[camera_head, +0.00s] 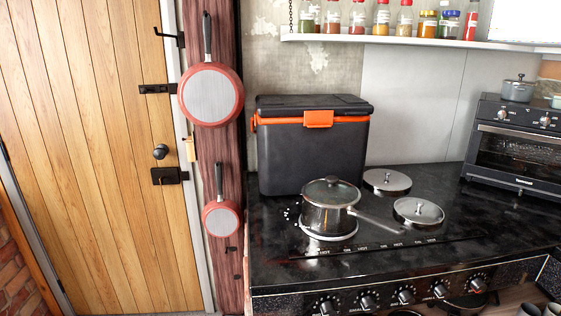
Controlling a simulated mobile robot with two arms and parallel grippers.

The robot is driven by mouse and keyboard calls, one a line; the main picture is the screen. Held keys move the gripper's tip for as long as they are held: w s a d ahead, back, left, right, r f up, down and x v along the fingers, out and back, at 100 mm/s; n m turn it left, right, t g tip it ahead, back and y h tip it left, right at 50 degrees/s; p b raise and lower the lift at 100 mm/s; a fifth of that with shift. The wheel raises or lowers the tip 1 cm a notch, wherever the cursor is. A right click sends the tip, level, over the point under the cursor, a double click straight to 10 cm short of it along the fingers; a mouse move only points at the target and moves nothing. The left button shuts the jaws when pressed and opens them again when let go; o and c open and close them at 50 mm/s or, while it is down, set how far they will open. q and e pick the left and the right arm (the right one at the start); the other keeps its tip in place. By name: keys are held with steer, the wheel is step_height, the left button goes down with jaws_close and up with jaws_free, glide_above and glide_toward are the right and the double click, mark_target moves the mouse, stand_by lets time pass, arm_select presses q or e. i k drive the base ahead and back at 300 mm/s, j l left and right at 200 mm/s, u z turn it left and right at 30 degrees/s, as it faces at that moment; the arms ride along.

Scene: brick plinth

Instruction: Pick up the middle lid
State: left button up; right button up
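One lid (378,183) is farther back, and the other lid (407,214) is nearer the front and to the right. A glass lid (341,187) with a dark knob sits on a steel saucepan (322,216), left of both silver lids. The saucepan stands on the front left of the stove, its handle pointing right toward the front silver lid. Neither of my grippers is in view.
A black cooler box (312,155) with an orange latch stands behind the saucepan. A toaster oven (520,148) with a small pot (517,92) on top is at right. A jar shelf (420,41) runs above. Red pans hang left.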

mark_target(331, 192)
steer(key=i+j+z, duration=0.15)
steer(key=j, duration=0.2)
steer(key=i+j+z, duration=0.15)
steer(key=j, duration=0.25)
steer(key=i+j+z, duration=0.15)
steer(key=j, duration=0.25)
steer(key=i+j+z, duration=0.1)
steer(key=j, duration=0.35)
